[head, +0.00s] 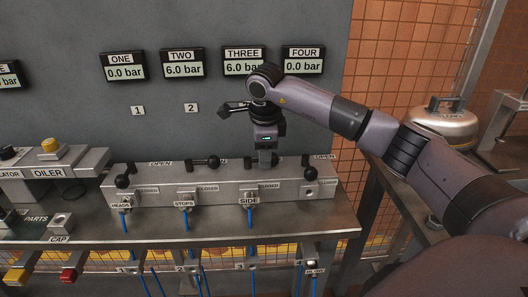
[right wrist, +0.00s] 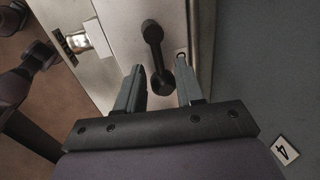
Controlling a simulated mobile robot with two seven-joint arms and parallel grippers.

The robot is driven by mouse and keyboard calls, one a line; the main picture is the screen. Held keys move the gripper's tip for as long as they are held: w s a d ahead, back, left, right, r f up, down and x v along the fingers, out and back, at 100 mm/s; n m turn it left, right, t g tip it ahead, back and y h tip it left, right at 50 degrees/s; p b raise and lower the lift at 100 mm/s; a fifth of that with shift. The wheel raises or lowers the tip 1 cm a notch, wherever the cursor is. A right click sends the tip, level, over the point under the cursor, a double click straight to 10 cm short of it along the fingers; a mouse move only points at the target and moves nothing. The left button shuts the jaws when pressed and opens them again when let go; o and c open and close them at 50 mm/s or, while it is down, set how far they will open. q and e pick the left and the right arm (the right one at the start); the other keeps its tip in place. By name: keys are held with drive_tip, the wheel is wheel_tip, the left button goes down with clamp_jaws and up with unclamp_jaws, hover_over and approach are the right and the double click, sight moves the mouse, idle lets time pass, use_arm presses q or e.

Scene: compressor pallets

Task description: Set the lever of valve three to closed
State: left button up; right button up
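Valve three belongs to the grey valve block (head: 225,194) on the bench, above the label SIDE. In the right wrist view the black lever (right wrist: 153,45) ends in a round knob, which lies between the two spread fingertips of the gripper (right wrist: 161,88). The fingers stand apart on either side; I see no clear contact. Gauge THREE (head: 243,62) is partly covered and reads 6.0. My left gripper is not in view.
The lever of valve two (head: 211,162) lies sideways to the left of my gripper, and valve one's knob (head: 122,181) hangs down. Another knob (head: 305,160) is close to the right. The grey panel (head: 225,125) rises behind. Blue hoses (head: 185,220) hang in front.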

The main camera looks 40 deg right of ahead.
drive_tip(key=shift+w, duration=0.1)
clamp_jaws()
